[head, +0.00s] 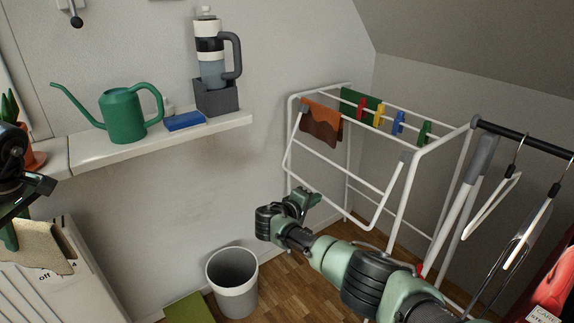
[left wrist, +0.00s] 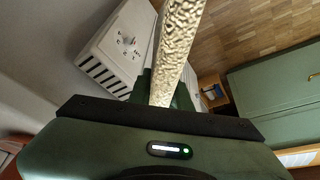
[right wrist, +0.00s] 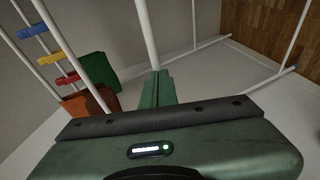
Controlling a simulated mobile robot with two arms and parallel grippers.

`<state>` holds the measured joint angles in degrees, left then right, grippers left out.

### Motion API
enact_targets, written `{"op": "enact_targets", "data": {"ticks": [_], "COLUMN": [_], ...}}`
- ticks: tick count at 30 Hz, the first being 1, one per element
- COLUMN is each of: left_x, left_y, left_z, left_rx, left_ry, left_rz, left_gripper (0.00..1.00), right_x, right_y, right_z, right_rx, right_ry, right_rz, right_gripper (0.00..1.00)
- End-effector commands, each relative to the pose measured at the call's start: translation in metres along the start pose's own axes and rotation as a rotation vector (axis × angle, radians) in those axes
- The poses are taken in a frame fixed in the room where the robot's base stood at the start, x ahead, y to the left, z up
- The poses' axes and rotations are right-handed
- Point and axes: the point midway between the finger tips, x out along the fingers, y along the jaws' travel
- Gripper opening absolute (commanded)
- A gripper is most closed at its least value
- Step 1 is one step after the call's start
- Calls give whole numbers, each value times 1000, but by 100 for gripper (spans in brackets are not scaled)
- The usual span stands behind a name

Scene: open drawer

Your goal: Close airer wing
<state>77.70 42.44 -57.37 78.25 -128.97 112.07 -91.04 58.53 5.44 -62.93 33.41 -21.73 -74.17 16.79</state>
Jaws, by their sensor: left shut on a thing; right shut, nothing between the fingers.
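The white airer (head: 345,90) stands at the back right. Its near wing (head: 322,200) hangs down at a slant from two grey hinges (head: 407,157). My right gripper (head: 308,198) is shut and empty in front of the wing's lower part. In the right wrist view its fingers (right wrist: 157,88) are together and a white bar (right wrist: 147,35) passes just beyond the tips; I cannot tell if they touch. My left gripper (head: 8,238) is at the far left edge, shut on a beige textured cloth (head: 38,255), which also shows in the left wrist view (left wrist: 180,45).
A brown cloth (head: 321,125), a green cloth (head: 360,104) and several pegs are on the airer. A rail (head: 525,140) with hangers stands right of it. A grey bin (head: 232,280) is on the floor. A shelf (head: 95,155) holds a green watering can (head: 123,115).

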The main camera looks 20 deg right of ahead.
Motion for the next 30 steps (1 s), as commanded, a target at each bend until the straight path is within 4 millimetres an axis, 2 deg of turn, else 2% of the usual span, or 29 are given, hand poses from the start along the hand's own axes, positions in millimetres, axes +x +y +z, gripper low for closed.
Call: {"op": "enact_targets", "data": {"ticks": [1, 3, 9, 15, 22, 30], "left_x": [26, 43, 87, 120, 142, 148], "left_y": [0, 0, -1, -2, -2, -2], "left_z": [11, 18, 36, 50, 59, 62], "left_rx": [0, 0, 0, 0, 0, 0], "left_ry": [0, 0, 0, 0, 0, 0], "left_rz": [1, 1, 1, 1, 1, 1], "left_gripper": [0, 0, 0, 0, 0, 0], "right_x": [14, 26, 55, 77, 91, 96], "right_y": [-16, -17, -18, -13, -7, -1], "right_z": [6, 9, 17, 24, 28, 30], "right_rx": [-10, -24, -62, -89, -109, -118], "right_ry": [-3, -2, 2, 2, 5, 5], "right_rz": [36, 85, 210, 306, 373, 400], "right_gripper": [0, 0, 0, 0, 0, 0]}}
